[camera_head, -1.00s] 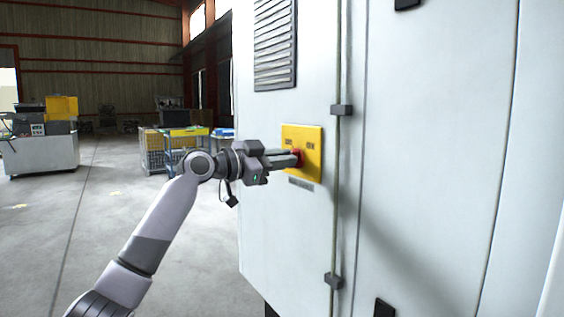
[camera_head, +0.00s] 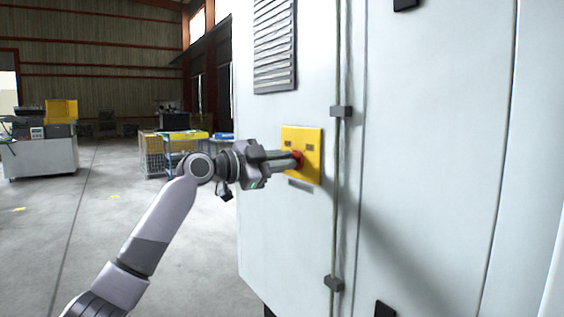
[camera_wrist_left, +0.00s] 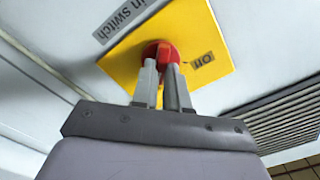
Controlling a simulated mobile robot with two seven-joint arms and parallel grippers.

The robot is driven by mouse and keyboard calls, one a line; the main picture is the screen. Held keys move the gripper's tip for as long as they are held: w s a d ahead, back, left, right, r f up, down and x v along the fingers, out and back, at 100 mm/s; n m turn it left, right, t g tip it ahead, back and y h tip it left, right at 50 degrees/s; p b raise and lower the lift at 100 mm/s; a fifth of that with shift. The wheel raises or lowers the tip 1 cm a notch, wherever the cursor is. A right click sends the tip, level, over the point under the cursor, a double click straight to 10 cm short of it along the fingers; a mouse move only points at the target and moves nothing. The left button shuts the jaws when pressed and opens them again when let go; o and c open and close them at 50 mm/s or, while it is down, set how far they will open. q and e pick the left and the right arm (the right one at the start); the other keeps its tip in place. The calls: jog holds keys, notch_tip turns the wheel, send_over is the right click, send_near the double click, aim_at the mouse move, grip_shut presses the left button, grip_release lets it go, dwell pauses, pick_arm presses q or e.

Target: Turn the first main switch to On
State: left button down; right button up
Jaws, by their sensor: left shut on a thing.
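The main switch is a red rotary knob (camera_head: 299,158) on a yellow plate (camera_head: 313,142), fixed to a pale cabinet. In the left wrist view, the red knob (camera_wrist_left: 160,49) sits between the fingertips of my left gripper (camera_wrist_left: 161,76), with the yellow plate (camera_wrist_left: 122,67) behind. A grey label ending in "in switch" (camera_wrist_left: 125,20) and a small position label (camera_wrist_left: 203,60) show there. In the head view, my left gripper (camera_head: 292,162) reaches the knob from the left and is shut on it. The fingers partly hide the knob. My right gripper is out of view.
The cabinet door (camera_head: 270,215) has a louvred vent (camera_head: 274,45) above the switch and dark hinges (camera_head: 341,112) to its right. A cart (camera_head: 185,147) and a machine bench (camera_head: 40,155) stand farther back. The floor at left is open.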

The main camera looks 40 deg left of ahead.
pick_arm(q)
jog(key=c, duration=1.1)
grip_release()
jog(key=shift+c, duration=0.2)
jog(key=shift+s+a, duration=0.1)
jog(key=b+v, duration=0.2)
jog(key=v, duration=0.5)
